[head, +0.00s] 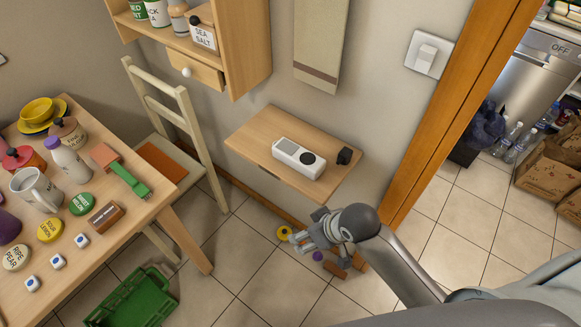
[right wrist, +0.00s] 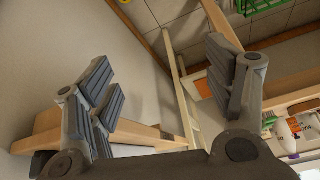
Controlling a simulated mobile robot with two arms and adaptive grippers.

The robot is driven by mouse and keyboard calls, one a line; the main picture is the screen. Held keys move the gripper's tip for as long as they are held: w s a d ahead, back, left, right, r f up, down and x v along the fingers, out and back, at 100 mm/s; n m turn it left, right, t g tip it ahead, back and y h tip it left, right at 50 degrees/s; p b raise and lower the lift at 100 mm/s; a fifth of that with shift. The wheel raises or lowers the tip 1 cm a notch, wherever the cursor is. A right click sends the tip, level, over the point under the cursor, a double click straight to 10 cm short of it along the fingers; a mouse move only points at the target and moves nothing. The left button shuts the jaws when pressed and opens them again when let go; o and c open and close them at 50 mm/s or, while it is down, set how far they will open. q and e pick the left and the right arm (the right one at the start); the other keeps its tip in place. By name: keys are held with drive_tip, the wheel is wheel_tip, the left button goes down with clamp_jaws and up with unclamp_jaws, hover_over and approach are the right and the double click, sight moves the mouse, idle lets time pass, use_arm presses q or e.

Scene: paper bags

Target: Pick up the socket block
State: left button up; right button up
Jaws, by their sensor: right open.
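A white oblong block (head: 299,158) with a grey panel and a black round patch lies on the small wooden wall shelf (head: 262,128); it seems to be the socket block, but I cannot be sure. A small black object (head: 345,156) sits to its right near the shelf's edge. My right gripper (head: 306,231) is below and in front of the shelf in the head view, apart from the block. In the right wrist view its fingers (right wrist: 160,78) are spread and empty, with a wooden shelf edge behind. My left gripper is not in view.
A table (head: 130,240) with cups, tins and small blocks stands at left, beside a pale chair (head: 190,115). A wall cupboard (head: 245,50) hangs above. A green crate (head: 135,297) and small items lie on the floor. A wooden door frame (head: 440,115) stands right.

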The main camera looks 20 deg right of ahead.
drive_tip(key=w+a+r+n+y, duration=0.2)
drive_tip(key=w+a+r+n, duration=0.1)
drive_tip(key=w+r, duration=0.4)
drive_tip(key=h, duration=0.1)
approach(299, 153)
drive_tip(key=x, duration=0.4)
drive_tip(key=shift+w+a+f, duration=0.2)
drive_tip(key=shift+f, duration=0.05)
drive_tip(key=shift+x, duration=2.8)
drive_tip(key=shift+s+d, duration=0.1)
drive_tip(key=shift+c, duration=0.2)
drive_tip(key=c, duration=1.1)
drive_tip(key=shift+r, duration=0.1)
drive_tip(key=shift+c, duration=0.2)
